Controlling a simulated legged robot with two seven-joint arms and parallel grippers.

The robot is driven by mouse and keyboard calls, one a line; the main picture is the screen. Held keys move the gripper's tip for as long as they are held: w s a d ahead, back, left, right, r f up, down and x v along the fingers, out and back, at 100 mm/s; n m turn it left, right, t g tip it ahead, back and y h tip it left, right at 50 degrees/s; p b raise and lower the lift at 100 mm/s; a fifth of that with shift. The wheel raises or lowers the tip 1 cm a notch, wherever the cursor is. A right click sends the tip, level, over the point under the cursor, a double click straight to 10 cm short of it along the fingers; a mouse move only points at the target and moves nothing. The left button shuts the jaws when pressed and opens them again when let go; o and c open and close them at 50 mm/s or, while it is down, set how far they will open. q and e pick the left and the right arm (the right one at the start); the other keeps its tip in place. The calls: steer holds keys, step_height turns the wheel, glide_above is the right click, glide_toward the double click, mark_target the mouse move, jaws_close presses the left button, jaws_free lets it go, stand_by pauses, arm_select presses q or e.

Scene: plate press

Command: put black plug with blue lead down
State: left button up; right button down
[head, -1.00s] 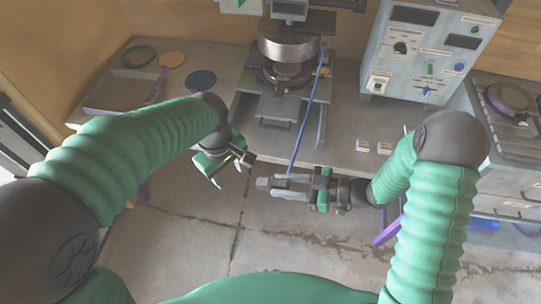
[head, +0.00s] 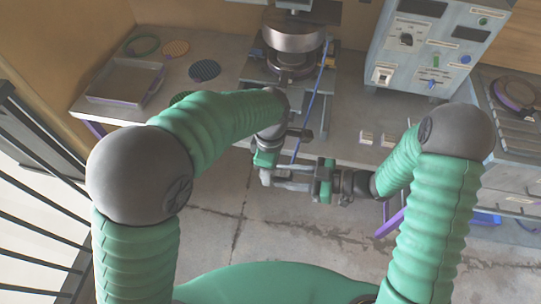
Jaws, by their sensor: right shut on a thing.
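My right gripper (head: 285,178) points left in front of the press table, shut on the black plug. The plug is mostly hidden between the fingers and behind my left gripper. The blue lead (head: 312,98) runs from the upper right of the press down to my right gripper. My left gripper (head: 267,162) is right at the tips of the right one, pointing down. Its fingers overlap the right gripper in the picture, so I cannot tell whether they touch the plug or are open.
The plate press (head: 292,38) stands at the table's back. A control box (head: 425,50) is right of it, with two small pale blocks (head: 366,137) in front. A tray (head: 125,80) and several round discs lie at the left. A hot plate (head: 515,95) is far right.

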arm_select(q)
steer(key=shift+f, duration=0.45)
jaws_close()
arm_select(e)
steer(key=shift+s+a, duration=0.1)
steer(key=c, duration=1)
jaws_free()
steer(key=shift+o, duration=0.4)
